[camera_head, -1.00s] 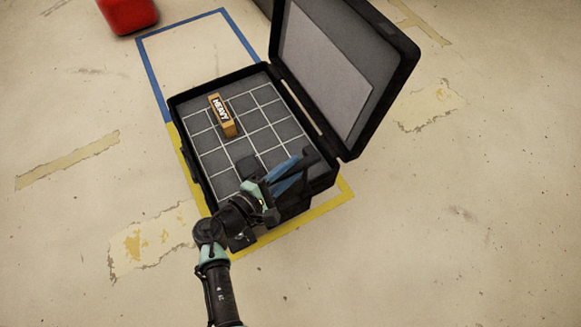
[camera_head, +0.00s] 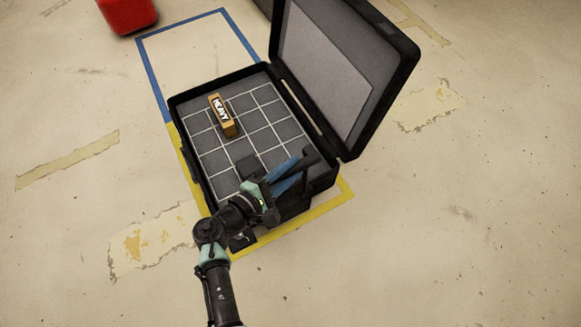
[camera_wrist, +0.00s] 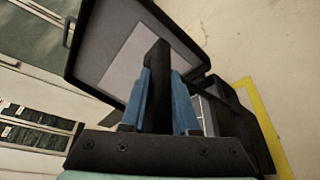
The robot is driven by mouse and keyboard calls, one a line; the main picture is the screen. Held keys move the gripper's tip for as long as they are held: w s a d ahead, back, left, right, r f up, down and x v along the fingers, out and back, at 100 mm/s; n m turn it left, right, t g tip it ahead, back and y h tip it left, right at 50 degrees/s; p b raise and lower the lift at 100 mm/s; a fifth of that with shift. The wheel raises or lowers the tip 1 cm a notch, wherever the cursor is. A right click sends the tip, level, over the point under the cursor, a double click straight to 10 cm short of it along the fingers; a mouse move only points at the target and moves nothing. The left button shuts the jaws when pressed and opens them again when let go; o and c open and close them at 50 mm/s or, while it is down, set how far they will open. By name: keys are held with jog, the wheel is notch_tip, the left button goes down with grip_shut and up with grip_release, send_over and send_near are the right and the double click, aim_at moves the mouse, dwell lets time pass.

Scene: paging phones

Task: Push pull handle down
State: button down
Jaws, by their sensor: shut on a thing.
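The pull handle (camera_head: 312,155) is a black bar raised at the near right end of an open black case (camera_head: 187,172). My gripper (camera_head: 287,178) reaches over the near end of the case, with its blue fingers at the handle. In the wrist view, the handle (camera_wrist: 158,78) stands between the two blue fingers of my gripper (camera_wrist: 160,100), which is shut on it. The lower part of the handle is hidden by my gripper.
The raised lid (camera_head: 330,62) stands on the right side of the case. An orange block marked HEAVY (camera_head: 222,116) lies on the gridded grey inside. Blue and yellow tape (camera_head: 335,198) marks the floor. A red object (camera_head: 127,14) is at the top left.

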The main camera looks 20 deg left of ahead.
notch_tip(320, 180, down, 21)
jog(key=b, duration=1.8)
jog(key=shift+f, duration=0.25)
jog(key=c, duration=0.8)
grip_release()
jog(key=shift+o, duration=0.6)
jog(key=p+v, duration=0.5)
jog(key=v, duration=0.8)
